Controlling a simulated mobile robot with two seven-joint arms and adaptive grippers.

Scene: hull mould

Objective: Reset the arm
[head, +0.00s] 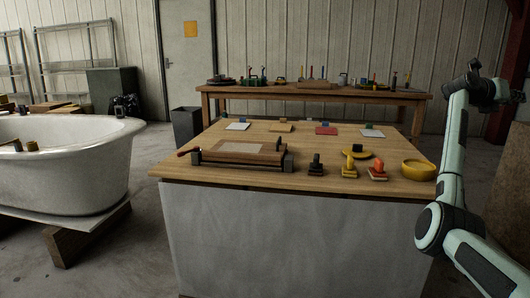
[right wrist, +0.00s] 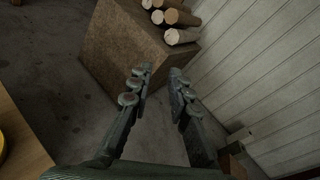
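My right arm (head: 455,150) rises along the right edge of the head view, to the right of the wooden-topped bench. Its dark gripper is raised at the upper right, clear of the bench. In the right wrist view the two fingers of my right gripper (right wrist: 158,76) stand apart with nothing between them, over the grey floor. My left arm and left gripper are not in view.
The bench (head: 230,184) carries a wooden press (head: 240,152), stamps, coloured pads and a yellow bowl (head: 418,169). A white tub (head: 75,165) stands left. A tool table (head: 330,93) is behind. A brown box with rolls (right wrist: 135,50) stands near the wall.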

